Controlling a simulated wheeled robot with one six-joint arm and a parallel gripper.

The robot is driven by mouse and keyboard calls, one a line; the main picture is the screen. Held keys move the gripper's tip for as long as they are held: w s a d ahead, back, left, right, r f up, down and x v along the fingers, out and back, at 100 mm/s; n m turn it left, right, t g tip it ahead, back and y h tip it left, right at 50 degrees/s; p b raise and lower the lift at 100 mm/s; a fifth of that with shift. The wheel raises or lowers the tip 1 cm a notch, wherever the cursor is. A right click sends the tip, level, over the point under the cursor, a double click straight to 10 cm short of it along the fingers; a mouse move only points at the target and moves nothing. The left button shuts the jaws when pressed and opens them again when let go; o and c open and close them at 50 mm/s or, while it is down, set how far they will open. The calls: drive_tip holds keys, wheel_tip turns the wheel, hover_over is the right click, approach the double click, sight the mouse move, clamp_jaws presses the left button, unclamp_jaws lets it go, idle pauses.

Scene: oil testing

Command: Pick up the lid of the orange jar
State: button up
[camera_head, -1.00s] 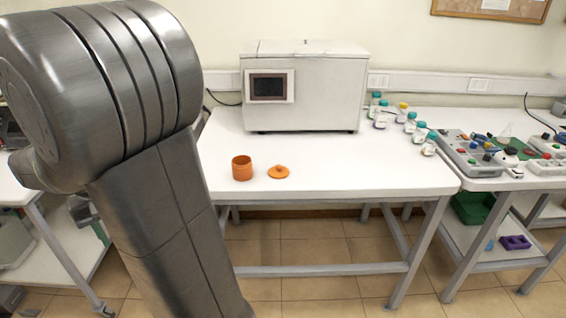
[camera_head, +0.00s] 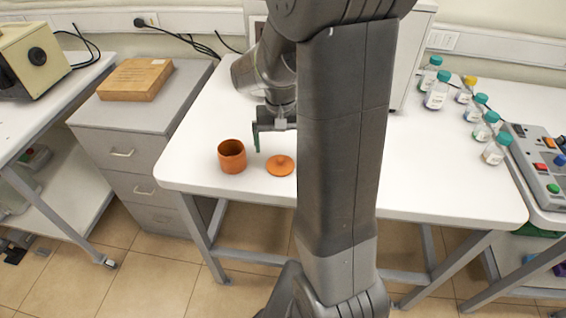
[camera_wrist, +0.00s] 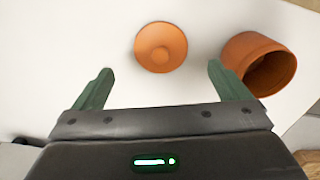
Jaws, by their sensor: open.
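The orange lid (camera_head: 280,165) lies flat on the white table, with its round knob upward. The open orange jar (camera_head: 232,157) stands upright to its left in the head view. In the wrist view the lid (camera_wrist: 161,47) is just beyond the fingertips, between their lines, and the jar (camera_wrist: 257,63) is to the right, close to the right finger. My gripper (camera_wrist: 155,72) is open and empty, with dark green fingers. In the head view one finger of my gripper shows above the table near the lid and jar; the rest is hidden behind my arm.
The white table (camera_head: 190,140) has free room around the jar and lid. Several capped bottles (camera_head: 437,92) stand at the right. A white machine (camera_head: 412,60) is at the back, mostly hidden by my arm. A drawer cabinet with a wooden box (camera_head: 136,79) stands left.

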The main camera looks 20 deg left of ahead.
sight(280, 158)
drive_tip(key=shift+s+f, duration=0.2)
drive_tip(key=shift+f, duration=0.4)
drive_tip(key=shift+w+f+p, duration=0.2)
drive_tip(key=shift+f+p, duration=0.2)
drive_tip(key=shift+f, duration=2.2)
drive_tip(key=c, duration=1.1)
